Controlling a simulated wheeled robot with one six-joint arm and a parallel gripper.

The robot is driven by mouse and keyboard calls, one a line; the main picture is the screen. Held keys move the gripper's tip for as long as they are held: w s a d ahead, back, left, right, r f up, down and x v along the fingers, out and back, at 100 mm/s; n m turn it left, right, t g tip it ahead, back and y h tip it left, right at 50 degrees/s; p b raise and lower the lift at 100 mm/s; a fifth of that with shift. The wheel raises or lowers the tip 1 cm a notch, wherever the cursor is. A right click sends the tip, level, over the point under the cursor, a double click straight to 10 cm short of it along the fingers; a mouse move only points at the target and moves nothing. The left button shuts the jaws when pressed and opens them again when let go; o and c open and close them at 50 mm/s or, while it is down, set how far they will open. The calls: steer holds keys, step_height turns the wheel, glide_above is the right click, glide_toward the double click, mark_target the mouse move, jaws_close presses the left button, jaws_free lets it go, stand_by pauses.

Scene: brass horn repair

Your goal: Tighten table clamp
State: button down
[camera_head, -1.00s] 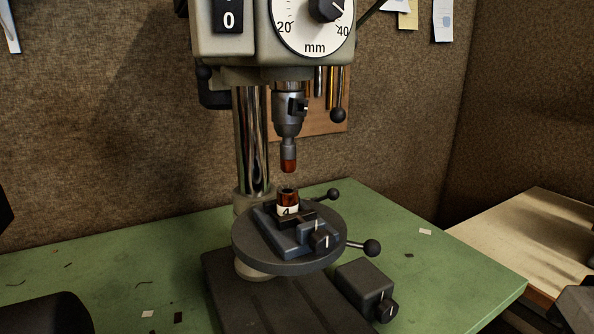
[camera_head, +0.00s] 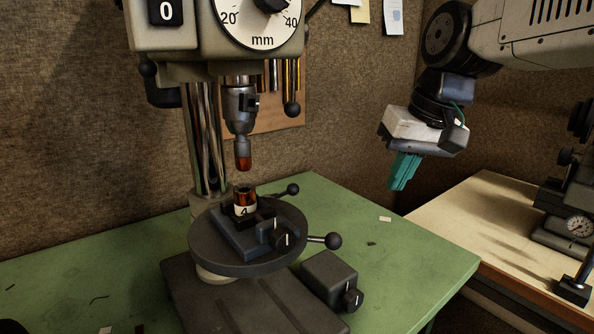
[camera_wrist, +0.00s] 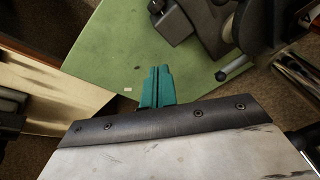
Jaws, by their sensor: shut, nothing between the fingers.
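The drill press has a round dark table (camera_head: 205,247) on a chrome column (camera_head: 203,140). Two ball-ended levers stick out near it: one at the back right (camera_head: 292,189) and a longer one at the right (camera_head: 333,240). I cannot tell which of them is the table clamp. My gripper (camera_head: 398,186) has teal fingers, closed together and empty, pointing down. It hangs in the air to the right of the press, apart from both levers. In the wrist view the fingers (camera_wrist: 159,72) point toward the green bench, and a ball-ended lever (camera_wrist: 222,75) shows to their right.
A vise (camera_head: 247,240) on the round table holds a brown part labelled 4 (camera_head: 246,197), below the red-tipped spindle (camera_head: 243,162). A dark box with a knob (camera_head: 328,275) stands by the base. The green bench (camera_head: 400,248) is mostly clear at right; a pale bench (camera_head: 490,205) lies beyond.

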steer(key=w+a+r+y, duration=0.1)
steer(key=w+a+r, duration=0.1)
steer(key=w+a, duration=0.4)
steer(key=w+a+r+y, duration=0.1)
steer(key=w+a+r, duration=0.2)
steer(key=w+a, duration=0.3)
steer(key=w, duration=0.3)
steer(key=shift+w+a+r+n+t, duration=0.15)
steer(key=shift+w+r+n+t, duration=0.05)
steer(key=shift+w+n+t, duration=0.2)
glide_toward(283, 194)
steer(key=shift+w+f, duration=1.15)
steer(key=shift+f, duration=0.15)
steer(key=shift+a, duration=0.2)
steer(key=shift+s, duration=0.15)
